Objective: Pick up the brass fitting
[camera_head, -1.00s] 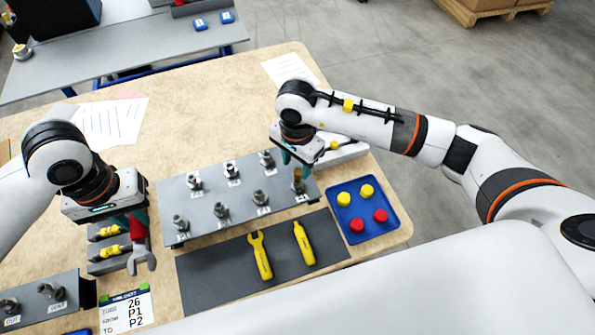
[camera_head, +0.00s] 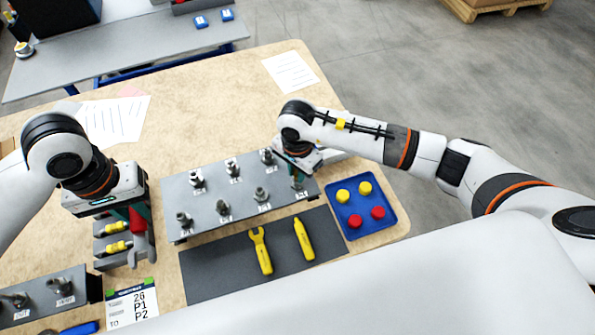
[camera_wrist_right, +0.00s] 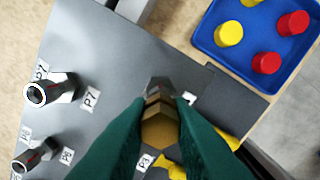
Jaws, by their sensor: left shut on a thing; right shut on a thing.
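The brass fitting (camera_wrist_right: 160,128) is between the green fingers of my right gripper (camera_wrist_right: 162,120) in the right wrist view. The gripper is shut on it, above a grey hex post (camera_wrist_right: 158,88) on the panel; I cannot tell whether the two touch. In the head view my right gripper (camera_head: 298,180) is at the right end of the grey panel (camera_head: 215,182), and its fingers largely hide the fitting. My left gripper (camera_head: 136,212) is shut on a red-handled wrench (camera_head: 139,255), which hangs down beside the panel.
Several labelled metal fittings (camera_head: 223,208) stand on the panel. A blue tray (camera_head: 378,230) with red and yellow caps is to the right. A dark mat (camera_head: 210,275) in front holds a yellow wrench (camera_head: 261,250) and a yellow tool (camera_head: 304,240). A holder with yellow-handled tools (camera_head: 116,247) is at left.

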